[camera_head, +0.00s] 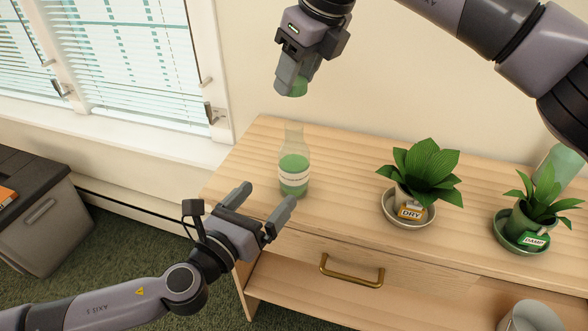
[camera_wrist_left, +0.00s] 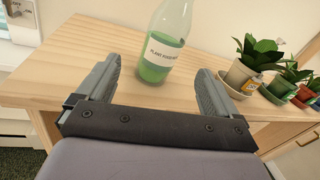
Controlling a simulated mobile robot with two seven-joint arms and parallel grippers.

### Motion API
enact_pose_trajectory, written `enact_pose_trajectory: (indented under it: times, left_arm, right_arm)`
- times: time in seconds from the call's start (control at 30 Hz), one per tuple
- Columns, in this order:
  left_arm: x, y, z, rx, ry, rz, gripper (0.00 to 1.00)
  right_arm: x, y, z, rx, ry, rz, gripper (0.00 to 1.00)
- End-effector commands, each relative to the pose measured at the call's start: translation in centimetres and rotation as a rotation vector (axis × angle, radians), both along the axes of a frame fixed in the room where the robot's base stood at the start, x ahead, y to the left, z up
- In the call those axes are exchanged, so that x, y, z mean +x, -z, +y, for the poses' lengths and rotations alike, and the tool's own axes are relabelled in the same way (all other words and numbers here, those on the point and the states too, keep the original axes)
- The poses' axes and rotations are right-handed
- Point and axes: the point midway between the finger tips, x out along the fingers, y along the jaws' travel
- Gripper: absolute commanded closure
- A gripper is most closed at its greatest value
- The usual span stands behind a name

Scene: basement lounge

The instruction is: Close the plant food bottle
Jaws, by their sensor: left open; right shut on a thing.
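The plant food bottle (camera_head: 294,164) stands upright near the left end of the wooden cabinet top. It is clear, holds green liquid and carries a white label; its neck is uncovered. It also shows in the left wrist view (camera_wrist_left: 164,42), beyond and between the fingers. My left gripper (camera_head: 262,204) is open and empty in front of the bottle, low by the cabinet's front edge, apart from it. My right gripper (camera_head: 294,78) is shut on a small green cap (camera_head: 298,88), held in the air above the bottle's neck. The fingers hide part of the cap.
A potted plant marked DRY (camera_head: 423,172) stands on a saucer right of the bottle. A plant marked DAMP (camera_head: 541,205) stands farther right, before a translucent green container (camera_head: 557,166). The cabinet top (camera_head: 345,150) is clear around the bottle. A window is behind left.

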Motion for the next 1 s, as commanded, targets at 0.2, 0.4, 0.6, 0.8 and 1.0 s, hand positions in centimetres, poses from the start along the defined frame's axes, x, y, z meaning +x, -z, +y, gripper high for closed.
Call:
enact_pose_trajectory:
  times: [0.2, 0.4, 0.6, 0.8, 1.0]
  left_arm:
    - [0.3, 0.5, 0.1, 0.151, 0.054, -0.092, 0.06]
    - [0.3, 0.5, 0.0, 0.160, 0.059, -0.096, 0.06]
    - [0.5, 0.5, -0.1, 0.157, 0.057, -0.095, 0.06]
    - [2.0, 0.4, -1.1, 0.155, 0.058, -0.096, 0.06]
    - [4.6, 0.4, -2.9, 0.154, 0.057, -0.095, 0.06]
  right_arm:
    - [0.0, 0.0, 0.0, 0.000, 0.000, 0.000, 0.82]
    - [0.0, 0.0, 0.0, 0.000, 0.000, 0.000, 0.82]
    - [0.0, 0.0, 0.0, 0.000, 0.000, 0.000, 0.82]
    - [0.0, 0.0, 0.0, 0.000, 0.000, 0.000, 0.82]
    - [0.0, 0.0, 0.0, 0.000, 0.000, 0.000, 0.82]
